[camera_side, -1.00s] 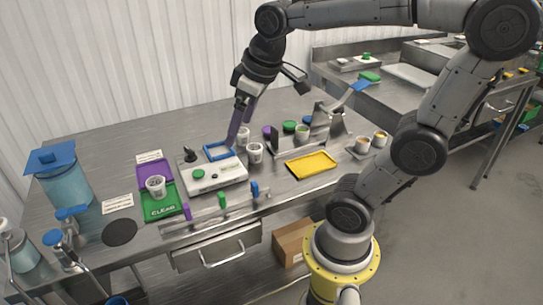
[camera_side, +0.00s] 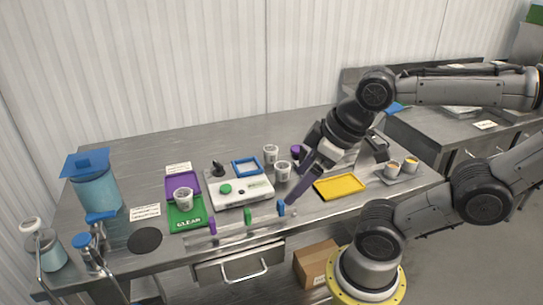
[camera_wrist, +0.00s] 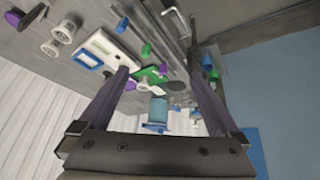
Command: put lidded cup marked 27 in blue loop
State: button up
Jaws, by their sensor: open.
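The blue loop (camera_side: 245,167) is a square frame lying flat at the back of the white device, with its middle empty. It also shows in the wrist view (camera_wrist: 87,60). Right of it stand a rear white cup (camera_side: 270,153) and a front white cup (camera_side: 282,171). A third cup (camera_side: 184,199) stands on the mats at left. The cups' markings are too small to read, so I cannot tell which is 27. My gripper (camera_side: 288,200) is open and empty, pointing down-left beside the blue peg, in front of the two cups. Its fingers frame the wrist view (camera_wrist: 158,66).
A rail with purple, green and blue (camera_side: 281,208) pegs runs along the front. A yellow tray (camera_side: 340,186) lies right of my gripper. A blue-lidded container (camera_side: 95,190) stands at left.

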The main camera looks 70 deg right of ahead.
jog(key=w+d+r+n+h, duration=0.1)
jog(key=w+d+r+n, duration=0.2)
jog(key=w+n, duration=0.3)
jog(key=w+d+r+n+h, duration=0.1)
jog(key=w+d+r+n, duration=0.3)
jog(key=n, duration=0.5)
jog(key=n+g+h, duration=0.2)
jog(key=n+g, duration=0.2)
jog(key=n, duration=0.2)
send_over(271, 149)
jog(key=s+a, duration=0.2)
jog(key=a, duration=0.3)
notch_tip(271, 149, down, 13)
jog(key=x, duration=0.8)
jog(key=shift+d, duration=0.1)
jog(key=shift+x, duration=2.85)
jog(key=shift+w+d, duration=0.15)
jog(key=shift+r, duration=0.1)
